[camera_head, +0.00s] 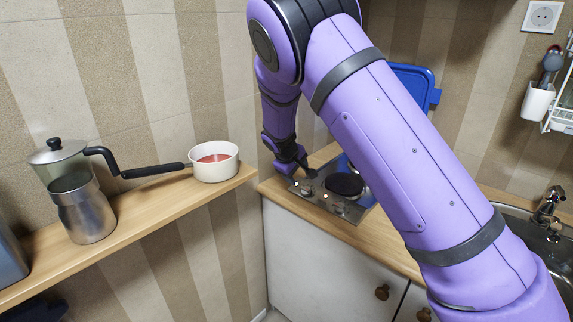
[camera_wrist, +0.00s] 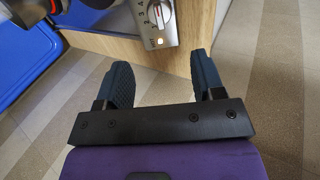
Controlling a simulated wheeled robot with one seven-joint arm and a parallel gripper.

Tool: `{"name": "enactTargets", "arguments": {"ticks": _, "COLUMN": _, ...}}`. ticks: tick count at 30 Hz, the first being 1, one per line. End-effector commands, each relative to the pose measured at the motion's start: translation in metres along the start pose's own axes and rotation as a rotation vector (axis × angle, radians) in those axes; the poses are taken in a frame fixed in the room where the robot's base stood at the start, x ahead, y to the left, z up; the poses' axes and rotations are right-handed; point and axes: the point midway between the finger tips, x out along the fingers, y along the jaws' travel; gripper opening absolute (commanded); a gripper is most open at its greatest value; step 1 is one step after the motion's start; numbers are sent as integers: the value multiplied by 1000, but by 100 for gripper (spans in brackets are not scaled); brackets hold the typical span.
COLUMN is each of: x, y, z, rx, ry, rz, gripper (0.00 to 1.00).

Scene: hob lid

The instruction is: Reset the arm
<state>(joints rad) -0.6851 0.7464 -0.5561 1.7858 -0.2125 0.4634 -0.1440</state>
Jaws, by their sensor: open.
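My gripper (camera_head: 292,168) is at the left front corner of the hob (camera_head: 325,197), partly hidden by my own arm in the head view. In the wrist view my gripper (camera_wrist: 163,74) has its two dark padded fingers spread, with nothing between them. A metal control panel with a white-marked knob (camera_wrist: 158,14) lies just beyond the fingertips, apart from them as far as I can tell. A small light glows on that panel. The hob has a dark round plate (camera_head: 345,185); my arm hides part of the hob.
A wooden shelf (camera_head: 150,222) at left holds a white saucepan (camera_head: 214,168) with red contents and a moka pot (camera_head: 83,208). A blue panel (camera_head: 428,88) stands behind my arm. A sink tap (camera_head: 549,203) is at right. White cabinets (camera_head: 320,265) are below the counter.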

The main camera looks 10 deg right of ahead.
Motion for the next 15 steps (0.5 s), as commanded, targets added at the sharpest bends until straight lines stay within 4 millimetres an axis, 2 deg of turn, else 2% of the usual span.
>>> {"name": "enactTargets", "arguments": {"ticks": 5, "x": -24, "y": 17, "z": 17, "rx": 67, "ry": 5, "rz": -42, "gripper": 62}}
{"name": "enactTargets", "arguments": {"ticks": 15, "x": -110, "y": 58, "z": 88, "rx": 271, "ry": 33, "rz": -185, "gripper": 62}}
